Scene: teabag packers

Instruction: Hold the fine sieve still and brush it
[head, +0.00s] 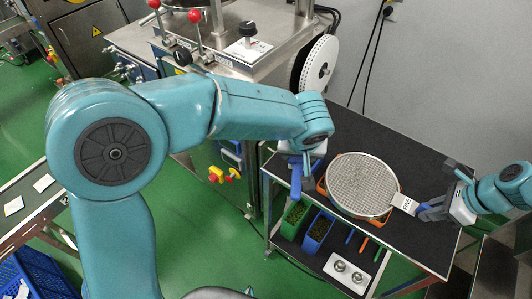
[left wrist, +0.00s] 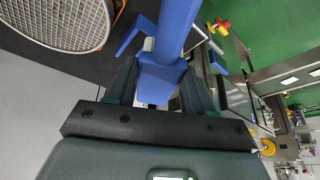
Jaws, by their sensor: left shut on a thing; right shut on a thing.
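The fine sieve (head: 362,182), a round grey mesh in a pale rim, lies over an orange ring (head: 321,188) on the dark table. Its tab marked FINE (head: 404,203) points right. My right gripper (head: 428,210) is shut on the end of this tab. My left gripper (left wrist: 160,88) is shut on a blue brush (left wrist: 175,35), which also shows in the head view (head: 296,176) just left of the sieve, apart from the mesh. The sieve's rim and mesh (left wrist: 55,18) show at the upper left of the left wrist view. The brush's bristles cannot be made out.
Below the table top (head: 410,155) are a green bin (head: 293,219), a blue bin (head: 318,232) and a white tray (head: 347,272) with two metal cups. A steel machine (head: 255,55) with a white reel (head: 320,62) stands behind. The table's back is clear.

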